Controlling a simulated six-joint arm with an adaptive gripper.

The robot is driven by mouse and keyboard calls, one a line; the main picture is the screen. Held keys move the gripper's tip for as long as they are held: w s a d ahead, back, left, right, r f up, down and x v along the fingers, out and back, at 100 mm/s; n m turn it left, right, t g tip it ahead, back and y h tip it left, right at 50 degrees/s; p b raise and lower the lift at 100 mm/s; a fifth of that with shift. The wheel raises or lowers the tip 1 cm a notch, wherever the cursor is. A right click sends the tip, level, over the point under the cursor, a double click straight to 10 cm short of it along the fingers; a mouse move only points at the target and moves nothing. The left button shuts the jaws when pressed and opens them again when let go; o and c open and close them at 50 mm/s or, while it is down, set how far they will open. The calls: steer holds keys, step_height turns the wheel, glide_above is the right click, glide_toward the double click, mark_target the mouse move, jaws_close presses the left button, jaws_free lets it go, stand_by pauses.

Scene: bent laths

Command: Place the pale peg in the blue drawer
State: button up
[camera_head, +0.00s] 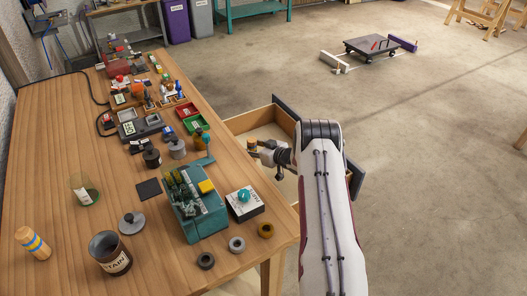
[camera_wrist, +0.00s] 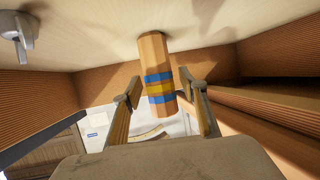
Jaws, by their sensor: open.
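The drawer (camera_head: 287,107) stands pulled out from the table's right side; its front is dark blue-grey and its inside pale wood. My gripper (camera_head: 256,148) is over the open drawer. In the wrist view my gripper (camera_wrist: 163,92) has its two fingers apart, with a wooden peg (camera_wrist: 153,50) between or just beyond them. This peg has blue and yellow bands and appears inside the drawer; gaps show beside it. Another light wooden peg with blue and yellow bands (camera_head: 32,242) is on the table at the front left. My arm hides part of the drawer.
A grey metal object (camera_wrist: 20,35) is at the wrist view's upper left. The table (camera_head: 70,150) holds a dark can (camera_head: 108,253), a teal machine (camera_head: 198,212), a dial box (camera_head: 244,204), and red and green trays (camera_head: 190,123). The drawer's wooden walls (camera_wrist: 35,95) are close around my gripper.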

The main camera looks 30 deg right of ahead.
steer(key=v, duration=1.2)
stand_by(0.3)
steer(key=shift+w+r, duration=0.1)
stand_by(0.4)
step_height(320, 180, up, 16)
steer(key=w+a+g+h, duration=0.1)
steer(key=a+g+h, duration=0.1)
steer(key=h, duration=0.2)
steer(key=s+a+r+m+g+h, duration=0.1)
steer(key=s+a+r, duration=0.25)
steer(key=r, duration=0.25)
steer(key=s+a+r+m+h, duration=0.1)
steer(key=s+a+r, duration=0.25)
steer(key=r, duration=0.35)
steer(key=s+a+r+g, duration=0.1)
steer(key=s+a+r, duration=0.2)
steer(key=s+a, duration=0.35)
steer(key=s+a+r+g, duration=0.1)
steer(key=s+a+r, duration=0.15)
steer(key=s, duration=0.65)
steer(key=s+a+f+g+y, duration=0.1)
steer(key=s+a, duration=0.4)
steer(key=s, duration=0.5)
steer(key=s+a+f+g+y, duration=0.1)
steer(key=s+a+y, duration=0.1)
steer(key=s+a, duration=0.4)
steer(key=s, duration=0.3)
steer(key=shift+s+f+g, duration=0.4)
